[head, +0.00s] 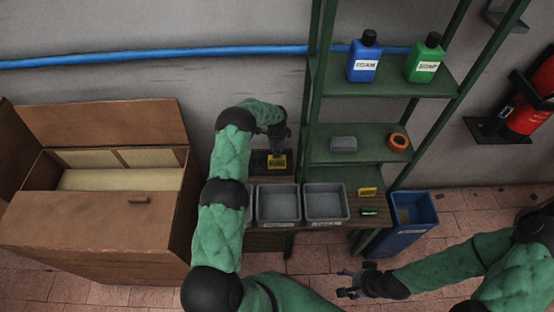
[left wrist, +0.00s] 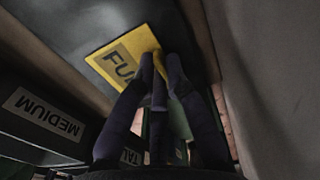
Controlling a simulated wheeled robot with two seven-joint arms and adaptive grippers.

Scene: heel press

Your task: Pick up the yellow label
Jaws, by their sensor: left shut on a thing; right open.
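The yellow label (head: 277,163) with dark print is at the back of the table, left of the shelf rack. My left gripper (head: 277,146) is directly above it and shut on it. In the left wrist view the label (left wrist: 112,58) shows the letters "FU" and the fingertips (left wrist: 158,62) cover its right part. A dark surface is behind it; whether they touch I cannot tell. A second yellow piece (head: 367,191) lies at the table's right side. My right gripper (head: 352,285) is open and empty, low at front right.
Grey bins (head: 278,220) stand in front of the label, one marked "MEDIUM" (left wrist: 46,113) in the left wrist view. A green piece (head: 370,212) lies on the table's right. A green shelf rack (head: 362,145), a blue bin (head: 410,238) and an open brown box (head: 90,228) stand around.

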